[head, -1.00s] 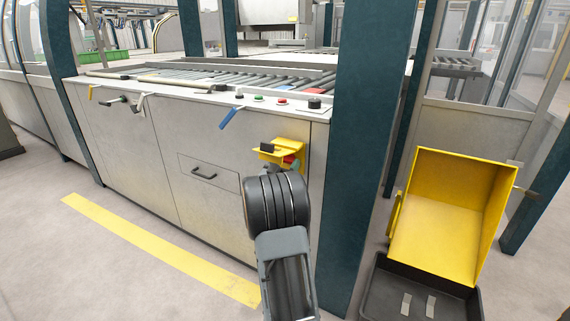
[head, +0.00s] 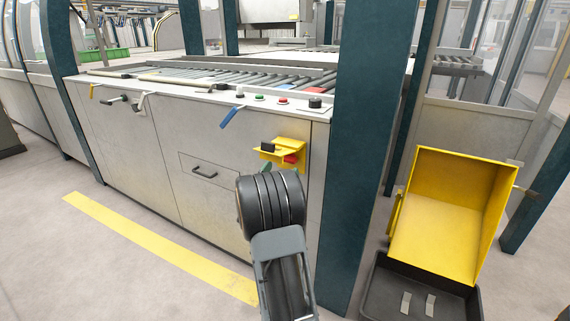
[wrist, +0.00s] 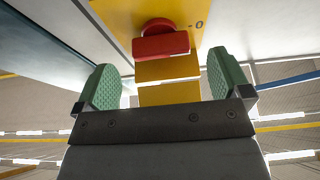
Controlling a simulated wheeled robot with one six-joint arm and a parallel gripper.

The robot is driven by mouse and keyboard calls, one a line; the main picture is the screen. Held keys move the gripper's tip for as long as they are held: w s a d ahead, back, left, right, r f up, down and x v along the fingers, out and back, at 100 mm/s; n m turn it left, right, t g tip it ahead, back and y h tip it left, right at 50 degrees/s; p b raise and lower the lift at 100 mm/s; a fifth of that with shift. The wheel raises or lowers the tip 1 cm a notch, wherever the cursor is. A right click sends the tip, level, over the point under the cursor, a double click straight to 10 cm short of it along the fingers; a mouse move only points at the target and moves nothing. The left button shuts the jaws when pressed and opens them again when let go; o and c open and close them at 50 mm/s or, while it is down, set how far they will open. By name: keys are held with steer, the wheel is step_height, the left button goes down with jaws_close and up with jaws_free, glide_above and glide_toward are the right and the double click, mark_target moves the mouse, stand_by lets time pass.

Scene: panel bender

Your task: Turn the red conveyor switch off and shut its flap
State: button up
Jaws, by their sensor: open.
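The red switch (head: 291,159) sits on a yellow housing (head: 291,143) on the machine's front, near its right corner. In the wrist view, the red switch (wrist: 160,43) shows a wide bar lying nearly crosswise, with a "0" mark to its upper right. The yellow flap (head: 268,155) stands open, out from the housing, with a black piece on it. My gripper (head: 279,171) is just below and in front of the switch. In the wrist view my gripper (wrist: 165,83) has its green fingers apart, with nothing held between them and the switch beyond their tips.
A blue handle (head: 231,117) sticks out to the upper left of the housing, and a drawer handle (head: 204,173) is to its left. A dark teal post (head: 365,150) stands close on the right. A yellow bin (head: 440,225) and black tray (head: 385,295) are beyond it.

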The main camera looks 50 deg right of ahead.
steer(key=v, duration=0.9)
steer(key=shift+a+f+p, duration=0.2)
steer(key=shift+a+p, duration=0.15)
steer(key=shift+p, duration=0.05)
steer(key=shift+s, duration=0.1)
steer(key=shift+c, duration=0.2)
